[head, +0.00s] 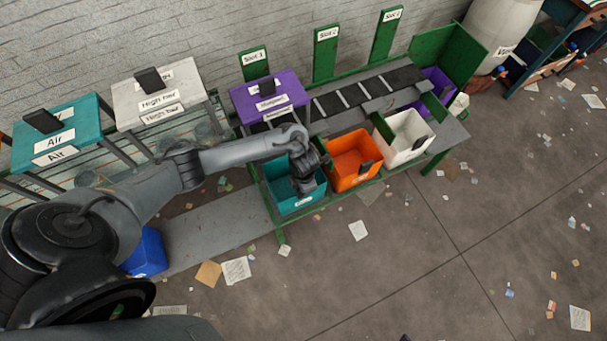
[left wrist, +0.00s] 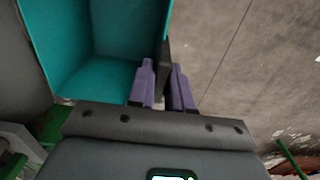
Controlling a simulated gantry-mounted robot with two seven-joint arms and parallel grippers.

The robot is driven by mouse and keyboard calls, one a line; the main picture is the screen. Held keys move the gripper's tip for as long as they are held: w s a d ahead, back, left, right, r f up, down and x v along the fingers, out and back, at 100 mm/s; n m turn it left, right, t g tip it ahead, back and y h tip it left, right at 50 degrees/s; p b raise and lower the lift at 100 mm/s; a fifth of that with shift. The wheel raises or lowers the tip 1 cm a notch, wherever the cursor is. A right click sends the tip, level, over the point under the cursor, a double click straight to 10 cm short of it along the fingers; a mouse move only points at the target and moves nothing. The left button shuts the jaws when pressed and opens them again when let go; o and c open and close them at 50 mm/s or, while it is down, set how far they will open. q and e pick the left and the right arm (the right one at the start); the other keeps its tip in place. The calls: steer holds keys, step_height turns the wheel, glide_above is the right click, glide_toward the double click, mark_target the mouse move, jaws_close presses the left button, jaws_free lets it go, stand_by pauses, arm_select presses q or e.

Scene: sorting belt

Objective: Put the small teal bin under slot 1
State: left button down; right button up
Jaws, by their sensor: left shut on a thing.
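The small teal bin (head: 277,172) is at the left end of the front row on the green-framed belt stand, left of the orange bin. Its open inside fills the upper left of the left wrist view (left wrist: 95,75). My left gripper (head: 304,184) reaches over it from the left. In the left wrist view its purple fingers (left wrist: 166,85) are shut on the bin's dark handle at the wall. I cannot tell whether the bin is lifted or resting. Green slot signs stand behind the belt: left (head: 254,66), middle (head: 326,52), right (head: 386,36). Their numbers are hard to read.
An orange bin (head: 345,146) and a white bin (head: 405,137) stand to the right in the row. A blue bin (head: 147,253) is low at the left. Paper scraps litter the open floor.

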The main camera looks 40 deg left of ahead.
arm_select(q)
steer(key=shift+f+b, duration=0.35)
steer(key=shift+f, duration=1.4)
steer(key=c, duration=1)
jaws_free()
steer(key=shift+c, duration=0.2)
